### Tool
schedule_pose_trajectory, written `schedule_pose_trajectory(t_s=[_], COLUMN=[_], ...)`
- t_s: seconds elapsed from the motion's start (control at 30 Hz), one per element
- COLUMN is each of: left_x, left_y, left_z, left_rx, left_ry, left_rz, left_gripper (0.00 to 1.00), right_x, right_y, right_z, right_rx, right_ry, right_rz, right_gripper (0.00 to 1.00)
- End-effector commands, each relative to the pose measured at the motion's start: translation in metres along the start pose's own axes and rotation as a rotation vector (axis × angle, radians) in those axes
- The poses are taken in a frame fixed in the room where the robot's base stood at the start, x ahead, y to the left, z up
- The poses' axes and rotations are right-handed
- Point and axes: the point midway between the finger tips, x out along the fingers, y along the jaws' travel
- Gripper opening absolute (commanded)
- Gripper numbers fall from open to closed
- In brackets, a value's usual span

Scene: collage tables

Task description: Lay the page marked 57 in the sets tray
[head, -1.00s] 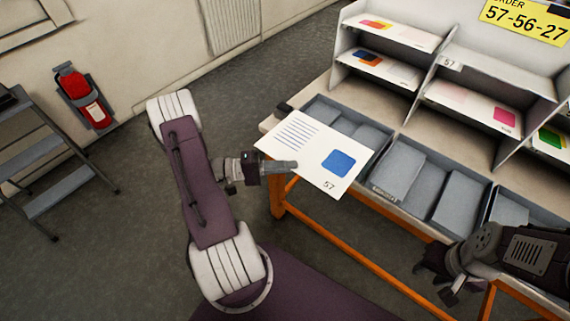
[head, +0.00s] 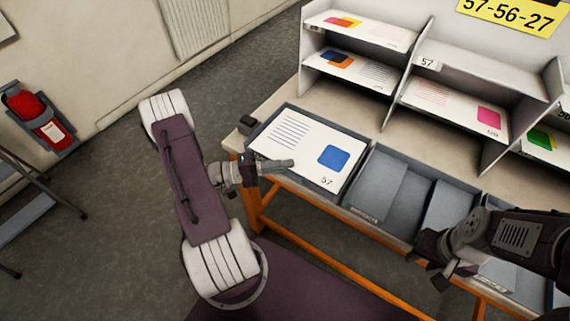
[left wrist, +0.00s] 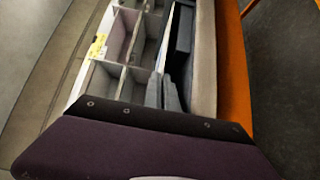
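The white page marked 57 (head: 296,146), with blue text lines and a blue square, is in the head view. My left gripper (head: 284,164) is shut on its near left edge. The page lies over the leftmost grey tray (head: 362,150), roughly lined up with its outline, and hides most of its inside. I cannot tell whether it touches the tray floor. No readable label shows on this tray. My right gripper (head: 452,276) is empty, its fingers apart, in front of the trays at the right.
More grey trays (head: 408,160) stand to the right along the table. Behind them a shelf (head: 402,70) holds other printed pages, with an empty compartment labelled 57. A yellow sign (head: 512,16) reads 57-56-27. A fire extinguisher (head: 38,118) and step ladder (head: 30,220) are at left.

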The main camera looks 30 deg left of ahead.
Motion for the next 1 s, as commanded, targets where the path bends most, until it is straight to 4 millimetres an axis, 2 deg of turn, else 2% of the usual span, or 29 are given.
schedule_pose_trajectory(t_s=[0.03, 0.1, 0.37, 0.4, 0.5, 0.83, 0.93, 1.0], left_x=[-0.001, -0.001, -0.001, -0.001, -0.001, -0.003, -0.014, -0.03], left_y=[-0.007, -0.009, -0.009, -0.008, -0.008, -0.009, -0.009, -0.009], left_z=[-0.001, -0.002, -0.003, -0.003, -0.003, -0.003, -0.004, -0.004], left_rx=[0.001, 0.0, 0.0, 0.0, 0.0, 0.0, 0.002, 0.002], left_ry=[-0.001, -0.002, -0.002, -0.002, -0.002, -0.001, 0.003, 0.005], left_rz=[0.0, -0.001, -0.001, -0.001, 0.0, -0.001, -0.002, -0.002], left_gripper=[0.0, 0.0, 0.0, 0.05, 0.27, 0.27, 0.27, 0.27], right_x=[0.007, 0.008, 0.007, 0.007, 0.007, 0.008, 0.008, 0.007], right_y=[0.0, 0.0, 0.0, 0.0, 0.0, 0.0, 0.0, 0.0], right_z=[0.001, 0.001, 0.0, 0.0, 0.0, 0.0, 0.0, 0.0], right_rx=[0.0, 0.0, 0.0, 0.0, 0.0, 0.0, 0.0, 0.0], right_ry=[0.0, 0.001, 0.001, 0.001, 0.001, 0.001, 0.001, 0.001], right_rz=[0.0, 0.0, 0.0, 0.0, 0.0, 0.0, 0.0, 0.0], right_gripper=[0.36, 0.36, 0.36, 0.36, 0.36, 0.36, 0.36, 0.36])
